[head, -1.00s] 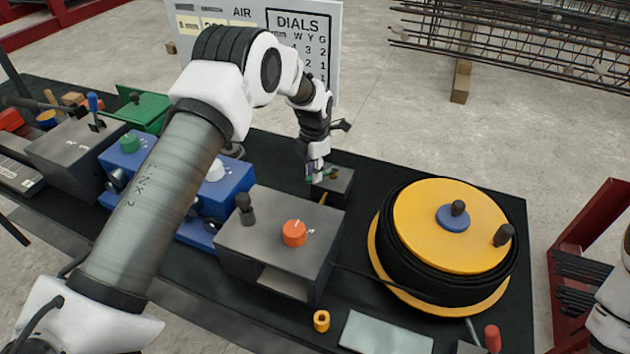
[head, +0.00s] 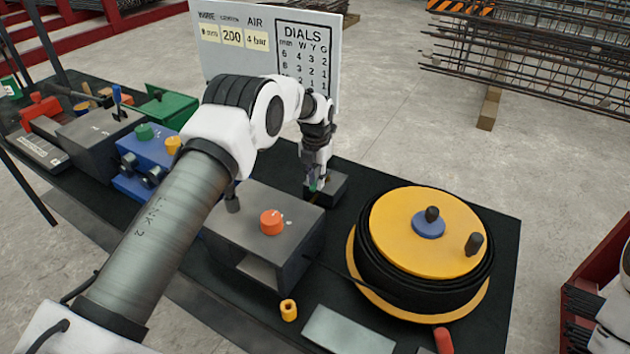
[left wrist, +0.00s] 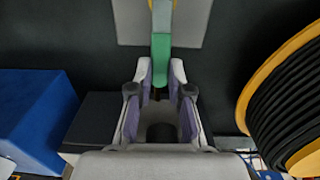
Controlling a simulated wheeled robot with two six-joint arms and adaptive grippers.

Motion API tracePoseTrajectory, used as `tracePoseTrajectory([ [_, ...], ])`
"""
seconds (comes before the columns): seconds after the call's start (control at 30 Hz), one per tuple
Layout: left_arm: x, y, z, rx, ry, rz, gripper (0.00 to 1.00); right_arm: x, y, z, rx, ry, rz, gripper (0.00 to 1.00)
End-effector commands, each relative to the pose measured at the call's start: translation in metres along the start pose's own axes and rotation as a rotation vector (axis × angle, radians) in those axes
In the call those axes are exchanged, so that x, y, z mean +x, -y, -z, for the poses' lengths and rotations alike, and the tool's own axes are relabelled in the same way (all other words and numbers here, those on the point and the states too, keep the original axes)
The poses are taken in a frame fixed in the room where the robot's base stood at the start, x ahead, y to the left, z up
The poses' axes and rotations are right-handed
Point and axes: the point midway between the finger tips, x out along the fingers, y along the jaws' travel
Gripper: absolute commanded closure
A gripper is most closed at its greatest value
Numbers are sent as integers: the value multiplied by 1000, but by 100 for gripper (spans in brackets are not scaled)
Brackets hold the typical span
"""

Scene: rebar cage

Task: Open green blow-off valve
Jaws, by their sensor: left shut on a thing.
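The green valve handle (left wrist: 160,55) is a narrow green bar at the top centre of the left wrist view, with a grey and yellow part beyond it. My left gripper (left wrist: 160,80) is shut on the near end of this handle, one fingertip on each side. In the head view my left gripper (head: 315,180) points down at a small dark grey block (head: 330,188) behind the grey box. Only a bit of green shows at its fingertips there, so the handle's angle cannot be told.
The grey box with an orange knob (head: 271,222) stands in front of the valve. A yellow cable reel (head: 400,225) is to the right. A blue box (head: 140,165) stands left, and the dials board (head: 268,50) stands behind. Bare bench shows between the block and the reel.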

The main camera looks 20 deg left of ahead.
Motion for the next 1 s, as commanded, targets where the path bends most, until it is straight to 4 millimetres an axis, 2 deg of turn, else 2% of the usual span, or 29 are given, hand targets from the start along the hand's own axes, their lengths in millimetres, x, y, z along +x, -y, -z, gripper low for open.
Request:
tracePoseTrajectory([
  [0.03, 6, 2, 3, -5, -11, 4, 100, 1, 0, 0, 0, 0, 0, 56],
  [0.4, 5, 2, 2, -9, -11, 4, 100, 1, 0, 0, 0, 0, 0, 56],
  [0.43, 5, 2, 2, -10, -11, 4, 78, 1, 0, 0, 0, 0, 0, 56],
  [0.5, 5, 2, 2, -9, -10, 4, 56, 1, 0, 0, 0, 0, 0, 56],
  [0.83, -1, 1, 0, -8, -3, 2, 56, 0, 0, 0, 0, 0, 0, 56],
  [1.0, -28, 1, -1, -8, 0, 1, 56, 0, 0, 0, 0, 0, 0, 56],
])
